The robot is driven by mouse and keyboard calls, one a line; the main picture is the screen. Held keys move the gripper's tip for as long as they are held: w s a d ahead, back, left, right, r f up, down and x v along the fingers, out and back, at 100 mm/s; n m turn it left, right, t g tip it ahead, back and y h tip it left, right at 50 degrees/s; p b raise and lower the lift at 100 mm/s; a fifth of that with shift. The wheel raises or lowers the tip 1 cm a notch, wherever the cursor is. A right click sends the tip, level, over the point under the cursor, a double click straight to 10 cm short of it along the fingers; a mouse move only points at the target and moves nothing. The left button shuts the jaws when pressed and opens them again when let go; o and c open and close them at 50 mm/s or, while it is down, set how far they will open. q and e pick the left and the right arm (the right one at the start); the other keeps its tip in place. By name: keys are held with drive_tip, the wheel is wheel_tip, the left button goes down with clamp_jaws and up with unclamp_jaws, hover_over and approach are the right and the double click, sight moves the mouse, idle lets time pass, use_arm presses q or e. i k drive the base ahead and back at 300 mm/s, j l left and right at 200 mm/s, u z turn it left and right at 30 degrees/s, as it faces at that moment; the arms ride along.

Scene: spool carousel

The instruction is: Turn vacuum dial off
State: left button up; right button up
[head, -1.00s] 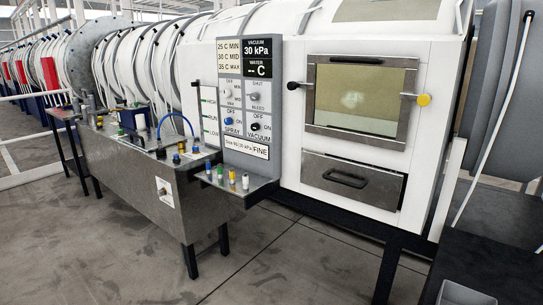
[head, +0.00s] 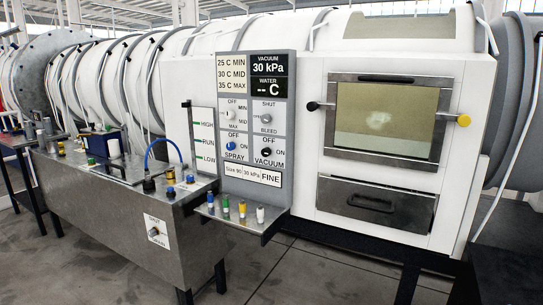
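The vacuum dial (head: 266,153) is a black knob on a white plate marked OFF, ON and VACUUM, at the lower right of the grey control panel (head: 241,185). Its pointer is too small to read surely. A blue spray dial (head: 231,146) sits just left of it, and a shut/bleed dial (head: 267,106) sits above it. The display (head: 268,69) at the panel's top reads VACUUM 30 kPa, with WATER at "-- C". Neither of my grippers shows in the head view.
A small shelf with several coloured bottles (head: 242,210) juts out below the panel. A metal tank (head: 110,205) stands left. A windowed door (head: 384,115) and a drawer (head: 376,204) are right of the panel. Grey floor in front is clear.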

sight(266, 152)
drive_tip(key=i+j+z, duration=0.1)
drive_tip(key=z, duration=0.25)
drive_tip(key=i+j+z, duration=0.1)
drive_tip(key=z, duration=0.25)
drive_tip(key=i+j+z, duration=0.15)
drive_tip(key=z, duration=0.2)
